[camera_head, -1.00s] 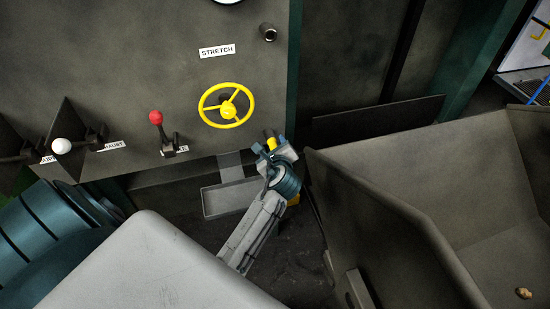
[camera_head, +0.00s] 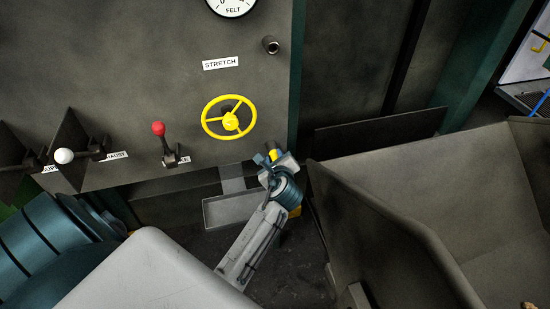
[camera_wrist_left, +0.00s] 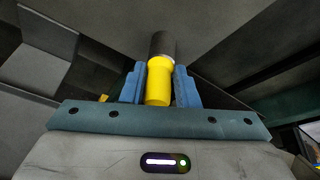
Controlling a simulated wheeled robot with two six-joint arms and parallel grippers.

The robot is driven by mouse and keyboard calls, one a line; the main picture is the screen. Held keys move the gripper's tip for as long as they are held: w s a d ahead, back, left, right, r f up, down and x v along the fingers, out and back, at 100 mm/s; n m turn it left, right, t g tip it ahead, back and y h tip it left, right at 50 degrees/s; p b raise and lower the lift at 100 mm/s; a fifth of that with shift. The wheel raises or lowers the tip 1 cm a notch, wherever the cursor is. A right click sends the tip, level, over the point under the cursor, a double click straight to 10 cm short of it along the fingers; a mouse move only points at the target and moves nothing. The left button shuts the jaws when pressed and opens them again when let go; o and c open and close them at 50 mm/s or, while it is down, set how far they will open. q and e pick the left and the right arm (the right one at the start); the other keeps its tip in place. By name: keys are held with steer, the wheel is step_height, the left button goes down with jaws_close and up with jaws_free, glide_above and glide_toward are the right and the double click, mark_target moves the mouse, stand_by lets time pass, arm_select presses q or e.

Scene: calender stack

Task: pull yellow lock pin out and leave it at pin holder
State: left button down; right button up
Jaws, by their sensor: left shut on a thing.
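My left gripper (camera_head: 272,158) is at the lower right edge of the machine panel, below the yellow handwheel. Its two blue fingers are closed on the yellow lock pin (camera_head: 274,154). In the left wrist view the fingers (camera_wrist_left: 159,86) sit on both sides of the yellow pin (camera_wrist_left: 158,78). A dark cylinder (camera_wrist_left: 162,45) continues from the pin's far end; I cannot tell whether it is part of the pin or a socket. A short dark tube (camera_head: 270,45) sticks out of the panel at upper right; whether it is the pin holder is unclear. My right gripper is not in view.
The yellow handwheel (camera_head: 231,121), a red-knobbed lever (camera_head: 158,129) and a white-knobbed lever (camera_head: 64,156) stick out of the panel. A shallow grey tray (camera_head: 232,209) lies below. A large dark bin (camera_head: 390,235) stands close on the right.

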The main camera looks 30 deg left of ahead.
arm_select(q)
steer(key=s+d+p, duration=0.3)
steer(key=s+d, duration=0.1)
steer(key=shift+d, duration=0.3)
stand_by(1.1)
stand_by(0.7)
steer(key=d+r+m+t+h, duration=0.4)
steer(key=d+r+m+h, duration=0.55)
steer(key=r, duration=0.55)
steer(key=s+a+r+n+t+y, duration=0.1)
steer(key=a+r+n+y, duration=0.3)
steer(key=r+n, duration=0.4)
steer(key=s+a+r+n+t+y, duration=0.1)
steer(key=a+r+n+y, duration=0.2)
steer(key=n, duration=1.3)
step_height(320, 180, up, 6)
steer(key=y, duration=0.3)
steer(key=shift+s+a+r, duration=0.2)
steer(key=shift+a, duration=0.15)
steer(key=shift+n+p, duration=0.25)
steer(key=shift+p, duration=0.05)
